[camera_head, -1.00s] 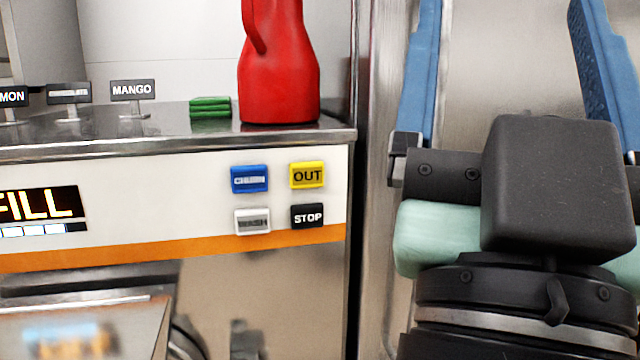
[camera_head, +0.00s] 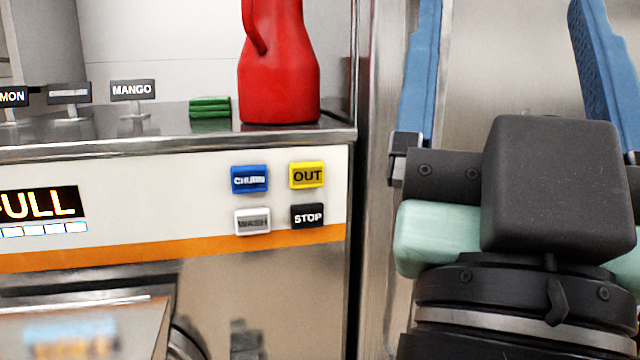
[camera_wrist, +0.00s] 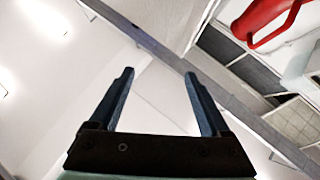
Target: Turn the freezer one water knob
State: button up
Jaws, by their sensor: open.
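A freezer front panel (camera_head: 130,190) fills the left half of the head view. Its display (camera_head: 40,203) reads "FULL", with the left end cut off. Blue CHURN (camera_head: 249,179), yellow OUT (camera_head: 307,175), white WASH (camera_head: 252,221) and black STOP (camera_head: 307,216) buttons sit at its right. No water knob can be made out in either view. My gripper (camera_head: 508,30) is at the right of the head view, pointing up, with its blue fingers wide apart. In the wrist view my gripper (camera_wrist: 160,75) is open and empty, facing walls and ceiling.
A red jug (camera_head: 280,75) and a folded green cloth (camera_head: 210,107) stand on the steel top (camera_head: 170,125), with flavour signs such as MANGO (camera_head: 132,90). A tall steel surface (camera_head: 490,70) is behind my gripper. A red handle (camera_wrist: 265,20) shows in the wrist view.

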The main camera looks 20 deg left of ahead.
dwell(0.3)
jog(key=w+a+f+n+g+y+b, duration=0.25)
jog(key=f+b, duration=0.35)
jog(key=f, duration=1)
jog(key=w+a+f+n+g+y+b, duration=0.15)
jog(key=a+f+g+y+b, duration=0.35)
jog(key=f, duration=1.1)
jog(key=w+f+n+g+y+b, duration=0.1)
jog(key=w+f+n+g+b, duration=0.15)
jog(key=f+b, duration=0.9)
jog(key=s+a+f+g+b, duration=0.1)
jog(key=s+f, duration=0.1)
jog(key=f, duration=0.9)
jog(key=s+a+f+g, duration=0.1)
jog(key=s+f, duration=0.1)
jog(key=f, duration=0.9)
jog(key=shift+m+y, duration=0.25)
jog(key=shift+y, duration=0.1)
jog(key=x, duration=0.4)
jog(key=p+x, duration=0.1)
jog(key=x, duration=0.3)
jog(key=p+x, duration=0.1)
jog(key=x, duration=0.3)
jog(key=shift+w+a+r, duration=0.1)
jog(key=shift+w+a, duration=0.05)
jog(key=shift+a, duration=0.3)
jog(key=shift+c, duration=0.3)
grip_shut()
